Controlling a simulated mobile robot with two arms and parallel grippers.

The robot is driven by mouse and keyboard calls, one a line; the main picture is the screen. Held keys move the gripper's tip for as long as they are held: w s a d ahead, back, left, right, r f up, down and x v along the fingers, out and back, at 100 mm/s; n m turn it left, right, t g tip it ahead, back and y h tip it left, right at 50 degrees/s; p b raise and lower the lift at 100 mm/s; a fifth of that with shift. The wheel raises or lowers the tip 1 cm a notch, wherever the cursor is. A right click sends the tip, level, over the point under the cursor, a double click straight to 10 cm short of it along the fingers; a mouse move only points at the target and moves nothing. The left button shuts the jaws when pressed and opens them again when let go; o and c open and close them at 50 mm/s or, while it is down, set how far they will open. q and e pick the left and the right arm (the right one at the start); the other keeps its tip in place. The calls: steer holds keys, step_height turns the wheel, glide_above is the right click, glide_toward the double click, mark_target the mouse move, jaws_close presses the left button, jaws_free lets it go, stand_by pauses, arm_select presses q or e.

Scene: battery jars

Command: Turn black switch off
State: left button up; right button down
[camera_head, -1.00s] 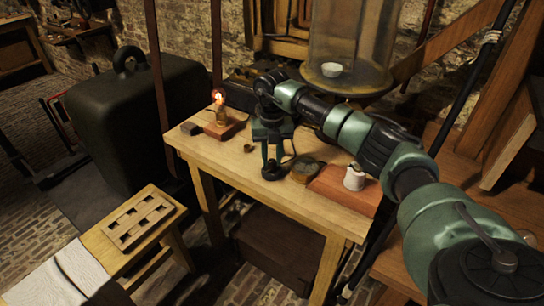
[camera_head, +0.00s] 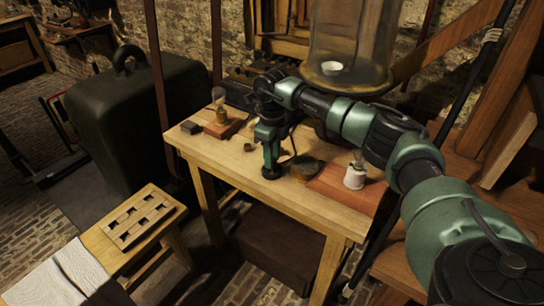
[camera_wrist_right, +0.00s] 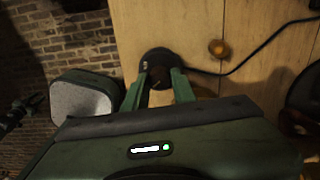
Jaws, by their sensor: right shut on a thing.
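The round black switch (camera_head: 270,173) sits at the front edge of the wooden table. In the right wrist view the switch (camera_wrist_right: 158,60) has a knob at its centre and a dark cord running off to the right. My right gripper (camera_head: 271,158) points down over it from above. Its two green fingers (camera_wrist_right: 157,82) are closed on the switch's knob and partly hide the switch. A glass bulb (camera_head: 220,104) on a reddish wooden base (camera_head: 224,128) stands at the table's back left, and it is dark. My left gripper is not in view.
A round dark item (camera_head: 304,168) and a white pot (camera_head: 355,177) on a reddish board (camera_head: 330,184) stand right of the switch. A small dark block (camera_head: 190,127) lies at the table's left corner. A large glass jar (camera_head: 350,45) stands behind.

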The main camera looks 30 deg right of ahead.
steer(key=shift+n, duration=0.9)
steer(key=c, duration=1.1)
jaws_free()
steer(key=shift+c, duration=0.2)
steer(key=shift+r, duration=0.15)
step_height(320, 180, up, 8)
steer(key=shift+f+b, duration=0.2)
steer(key=shift+b, duration=0.25)
